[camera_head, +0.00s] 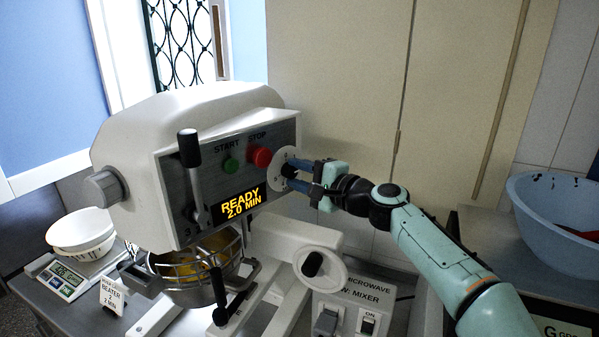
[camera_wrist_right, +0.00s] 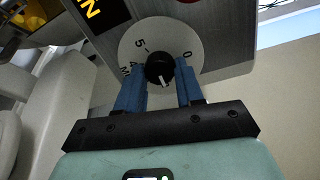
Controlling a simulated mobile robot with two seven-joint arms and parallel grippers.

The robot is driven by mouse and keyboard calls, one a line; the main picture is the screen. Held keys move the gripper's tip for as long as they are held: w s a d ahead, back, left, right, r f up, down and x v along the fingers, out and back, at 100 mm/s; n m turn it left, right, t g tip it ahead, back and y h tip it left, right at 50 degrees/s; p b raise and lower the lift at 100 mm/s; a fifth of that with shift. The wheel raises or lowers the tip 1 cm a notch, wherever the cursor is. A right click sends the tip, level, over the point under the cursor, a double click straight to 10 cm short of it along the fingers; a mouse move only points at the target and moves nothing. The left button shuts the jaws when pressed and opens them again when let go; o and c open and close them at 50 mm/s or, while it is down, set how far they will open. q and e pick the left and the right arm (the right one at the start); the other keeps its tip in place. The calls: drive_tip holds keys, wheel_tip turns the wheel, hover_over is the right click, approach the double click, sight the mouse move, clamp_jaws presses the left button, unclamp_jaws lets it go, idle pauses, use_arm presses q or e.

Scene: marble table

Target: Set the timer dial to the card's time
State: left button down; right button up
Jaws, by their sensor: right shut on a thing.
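The mixer's timer dial is a black knob (camera_wrist_right: 158,66) with a white pointer line, on a round white scale plate (camera_wrist_right: 133,35) with a 5 and a 0 readable. My right gripper (camera_wrist_right: 160,78) has its blue fingers on either side of the knob, shut on it. In the head view the gripper (camera_head: 291,178) reaches the dial (camera_head: 290,170) from the right and partly hides it. The pointer line faces the gripper side. The amber display (camera_head: 241,203) reads READY 2.0 MIN. A small white card (camera_head: 113,296) stands at lower left; BEATER, 2 and MIN are legible. My left gripper is not in view.
The white mixer (camera_head: 185,110) carries a green start button (camera_head: 230,166), a red stop button (camera_head: 260,157) and a black-handled lever (camera_head: 189,150). A caged bowl (camera_head: 195,285) sits below. A scale (camera_head: 62,278) with white bowls stands left; a blue basin (camera_head: 555,225) is right.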

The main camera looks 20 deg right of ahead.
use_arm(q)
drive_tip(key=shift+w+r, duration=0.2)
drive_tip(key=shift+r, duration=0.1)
use_arm(e)
drive_tip(key=shift+m, duration=0.8)
drive_tip(key=o, duration=1)
drive_tip(key=shift+o, duration=0.2)
drive_tip(key=shift+s+d, duration=0.2)
drive_tip(key=shift+s, duration=0.2)
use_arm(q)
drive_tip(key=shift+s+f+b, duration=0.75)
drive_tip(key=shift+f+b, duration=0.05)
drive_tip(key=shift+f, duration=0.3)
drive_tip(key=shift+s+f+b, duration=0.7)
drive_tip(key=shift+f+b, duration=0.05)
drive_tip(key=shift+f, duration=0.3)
use_arm(e)
drive_tip(key=v, duration=1.2)
drive_tip(key=shift+s, duration=0.25)
